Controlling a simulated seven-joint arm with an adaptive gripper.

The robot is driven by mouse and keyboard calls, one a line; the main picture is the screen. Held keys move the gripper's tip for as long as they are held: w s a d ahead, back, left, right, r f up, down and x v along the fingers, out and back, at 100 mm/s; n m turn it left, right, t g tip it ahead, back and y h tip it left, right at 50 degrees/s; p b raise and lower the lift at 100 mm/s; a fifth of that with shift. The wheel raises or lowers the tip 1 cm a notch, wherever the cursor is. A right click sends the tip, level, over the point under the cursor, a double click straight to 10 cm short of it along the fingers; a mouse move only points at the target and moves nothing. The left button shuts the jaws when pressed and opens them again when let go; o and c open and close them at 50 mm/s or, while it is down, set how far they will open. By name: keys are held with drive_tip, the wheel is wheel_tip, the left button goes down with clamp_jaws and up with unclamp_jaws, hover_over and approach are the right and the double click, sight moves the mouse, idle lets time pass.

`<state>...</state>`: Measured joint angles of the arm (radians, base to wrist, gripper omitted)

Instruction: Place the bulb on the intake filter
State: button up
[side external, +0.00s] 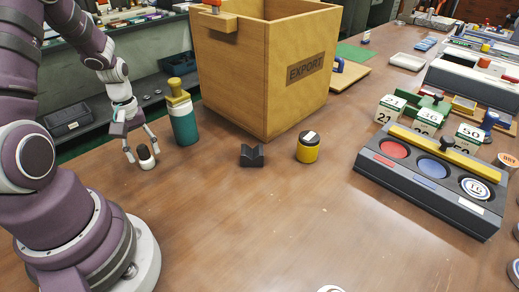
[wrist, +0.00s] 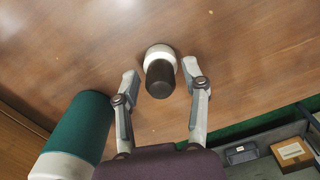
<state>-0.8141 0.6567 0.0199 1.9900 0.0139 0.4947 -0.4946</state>
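A small piece with a dark rounded top and a white base, likely the bulb (side external: 146,163), stands upright on the table at the left. It also shows in the wrist view (wrist: 160,78). My gripper (side external: 143,156) points down over it with its fingers open, one on each side. In the wrist view, my gripper (wrist: 160,72) shows a gap between each finger and the piece. I cannot tell for sure which thing is the intake filter. A teal cylinder with an olive-yellow top (side external: 183,122) stands just right of my gripper, and its teal side (wrist: 78,130) shows at the lower left of the wrist view.
A wooden EXPORT box (side external: 235,75) stands behind. A black notched block (side external: 252,156) and a yellow jar with a black lid (side external: 308,151) stand mid-table. A grey tray with coloured discs (side external: 425,190) is at the right.

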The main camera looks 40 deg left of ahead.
sight(147, 149)
idle(0.3)
wheel_tip(147, 149, up, 11)
drive_tip(key=d+r+m+t, duration=0.2)
drive_tip(key=d+r+m, duration=0.1)
drive_tip(key=d+m, duration=0.4)
drive_tip(key=d+r+m+t, duration=0.3)
drive_tip(key=d+m, duration=0.4)
drive_tip(key=d, duration=0.3)
drive_tip(key=shift+w+d+r, duration=0.15)
drive_tip(key=shift+d+r, duration=0.05)
drive_tip(key=shift+r, duration=0.5)
drive_tip(key=shift+o, duration=0.4)
drive_tip(key=shift+s+d+m+t, duration=0.2)
drive_tip(key=shift+d+m+t, duration=0.15)
drive_tip(key=shift+m, duration=0.35)
